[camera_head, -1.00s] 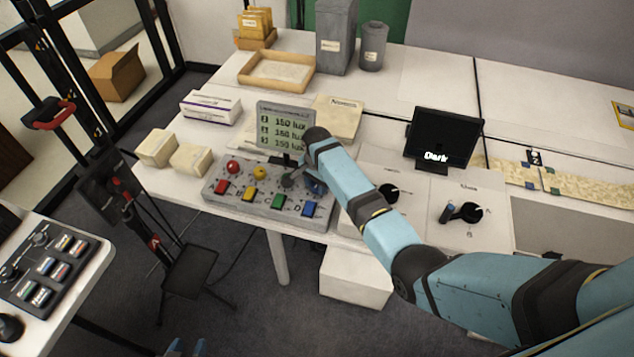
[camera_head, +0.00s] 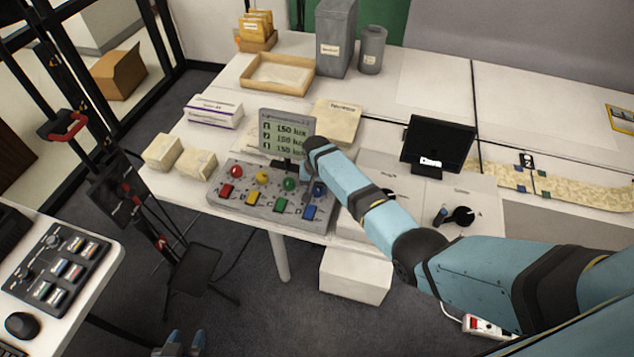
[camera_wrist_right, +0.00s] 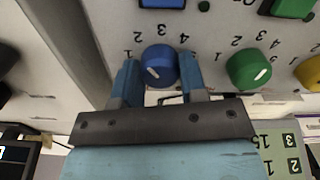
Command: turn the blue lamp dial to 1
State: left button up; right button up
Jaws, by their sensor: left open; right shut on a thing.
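The blue dial (camera_wrist_right: 159,65) sits on the grey control panel (camera_wrist_right: 110,25) in the right wrist view, with numbers around it that appear upside down. My right gripper (camera_wrist_right: 160,78) has one finger on each side of the dial and is shut on it. In the head view the panel (camera_head: 250,203) stands on the table, and my right wrist partly covers the blue dial (camera_head: 318,188). My left gripper (camera_head: 186,343) is open and empty at the bottom edge.
Red (camera_head: 236,171), yellow (camera_head: 262,178) and green (camera_head: 289,184) dials sit left of the blue one, with coloured buttons in front. A lux display (camera_head: 287,132) stands behind them.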

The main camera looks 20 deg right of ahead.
jog(key=shift+r+n+p, duration=0.15)
jog(key=shift+n+p, duration=0.25)
jog(key=shift+n, duration=0.6)
jog(key=n+p, duration=0.1)
jog(key=n, duration=0.1)
jog(key=shift+n, duration=0.3)
jog(key=n, duration=0.4)
jog(key=shift+p, duration=0.4)
jog(key=shift+n, duration=0.3)
jog(key=o, duration=0.9)
notch_tip(320, 180, up, 14)
jog(key=shift+f+p, duration=0.25)
jog(key=shift+p, duration=0.05)
